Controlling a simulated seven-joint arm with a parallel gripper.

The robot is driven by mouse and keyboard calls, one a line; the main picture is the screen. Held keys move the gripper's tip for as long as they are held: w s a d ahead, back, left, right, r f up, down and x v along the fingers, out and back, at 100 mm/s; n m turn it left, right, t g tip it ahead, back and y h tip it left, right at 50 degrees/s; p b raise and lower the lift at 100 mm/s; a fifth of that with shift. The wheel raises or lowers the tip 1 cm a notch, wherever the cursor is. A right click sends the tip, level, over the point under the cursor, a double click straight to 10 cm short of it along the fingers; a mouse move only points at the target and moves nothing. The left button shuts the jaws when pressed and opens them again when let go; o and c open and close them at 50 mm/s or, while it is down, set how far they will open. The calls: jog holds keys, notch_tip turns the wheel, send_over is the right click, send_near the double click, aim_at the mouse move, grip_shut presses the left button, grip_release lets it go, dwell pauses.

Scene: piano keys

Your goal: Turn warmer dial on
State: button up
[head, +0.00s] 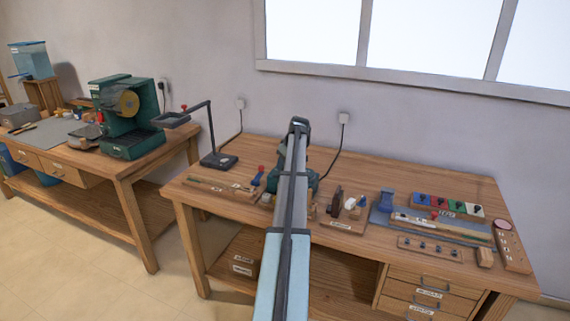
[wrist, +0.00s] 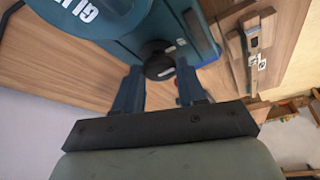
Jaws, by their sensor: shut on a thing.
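The glue warmer (wrist: 105,22) is a teal-blue body with white lettering starting "GLU" at the upper left of the wrist view. Its black round dial (wrist: 158,60) sits between the two blue fingers of my gripper (wrist: 160,74), which is shut on it from both sides. The dial's setting is too small to read. In the head view the warmer (head: 312,181) stands on the right bench, mostly hidden behind my arm, and my gripper is hidden there.
The right workbench (head: 345,246) holds a tool tray (head: 222,188) left of the warmer, a magnifier stand (head: 219,160), wooden blocks, and a tray of coloured pieces (head: 447,206) at right. A green machine (head: 127,118) stands on the left bench. A cord runs to a wall socket behind.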

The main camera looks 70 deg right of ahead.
jog(key=m, duration=0.2)
jog(key=m+h, duration=0.1)
jog(key=m, duration=0.1)
jog(key=shift+w+a+g+h, duration=0.1)
jog(key=shift+a+g+h, duration=0.1)
jog(key=shift+g+h, duration=0.15)
jog(key=m+g, duration=0.1)
jog(key=m, duration=0.3)
jog(key=shift+w+m+g+h, duration=0.15)
jog(key=shift+m+g+h, duration=0.2)
jog(key=shift+m, duration=0.05)
jog(key=m+g, duration=0.1)
jog(key=m, duration=0.3)
jog(key=shift+w+m+g, duration=0.2)
jog(key=shift+m+g, duration=0.1)
jog(key=shift+g, duration=0.1)
jog(key=shift+m+g, duration=0.7)
jog(key=shift+m, duration=1.2)
jog(key=shift+w, duration=0.1)
jog(key=o, duration=1)
jog(key=shift+r, duration=0.1)
